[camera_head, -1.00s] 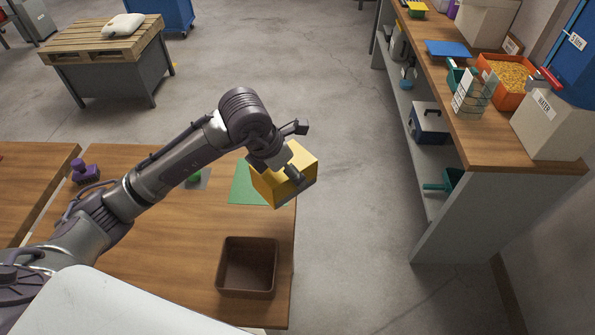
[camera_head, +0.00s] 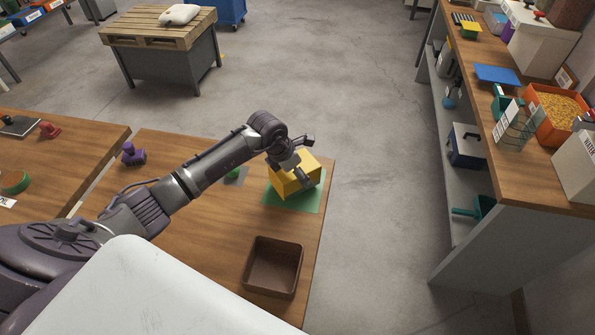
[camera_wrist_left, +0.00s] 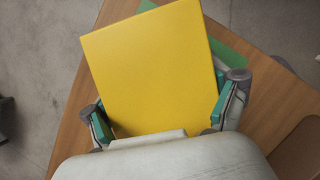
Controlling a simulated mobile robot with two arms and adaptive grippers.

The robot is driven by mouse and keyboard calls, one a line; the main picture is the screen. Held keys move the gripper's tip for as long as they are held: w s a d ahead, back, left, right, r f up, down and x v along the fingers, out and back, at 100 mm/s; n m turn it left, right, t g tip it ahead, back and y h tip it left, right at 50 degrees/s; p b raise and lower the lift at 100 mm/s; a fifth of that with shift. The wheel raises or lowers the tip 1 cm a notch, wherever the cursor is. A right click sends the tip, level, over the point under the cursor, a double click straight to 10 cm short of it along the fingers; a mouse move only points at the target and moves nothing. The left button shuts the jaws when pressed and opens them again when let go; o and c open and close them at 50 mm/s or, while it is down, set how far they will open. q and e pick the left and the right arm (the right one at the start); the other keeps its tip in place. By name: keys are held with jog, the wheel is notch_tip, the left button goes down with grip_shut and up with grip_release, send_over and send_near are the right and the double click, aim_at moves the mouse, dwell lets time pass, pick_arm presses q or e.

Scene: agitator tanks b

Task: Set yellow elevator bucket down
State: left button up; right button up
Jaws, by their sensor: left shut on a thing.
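The yellow elevator bucket (camera_head: 290,180) is at my left gripper, over the green mat (camera_head: 309,203) near the right edge of the wooden table (camera_head: 215,230). My left gripper (camera_head: 303,171) is shut on the bucket. In the left wrist view the bucket (camera_wrist_left: 155,70) fills the middle, with a teal-padded finger of the gripper (camera_wrist_left: 160,120) on either side. A strip of the green mat (camera_wrist_left: 228,55) shows beyond it. I cannot tell whether the bucket's underside touches the mat. My right gripper is not in view.
A brown open bin (camera_head: 272,268) stands on the table in front of the mat. A purple object (camera_head: 132,154) stands at the table's back left. A small green object (camera_head: 233,173) lies behind my left arm. A wooden shelf unit (camera_head: 525,170) stands right across a clear floor aisle.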

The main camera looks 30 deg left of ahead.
pick_arm(q)
jog(key=shift+f, duration=0.7)
jog(key=shift+w, duration=0.1)
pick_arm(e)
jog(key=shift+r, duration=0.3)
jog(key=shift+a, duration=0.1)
pick_arm(q)
jog(key=shift+f, duration=0.25)
jog(key=o, duration=1.4)
jog(key=shift+r, duration=0.1)
jog(key=shift+c, duration=0.2)
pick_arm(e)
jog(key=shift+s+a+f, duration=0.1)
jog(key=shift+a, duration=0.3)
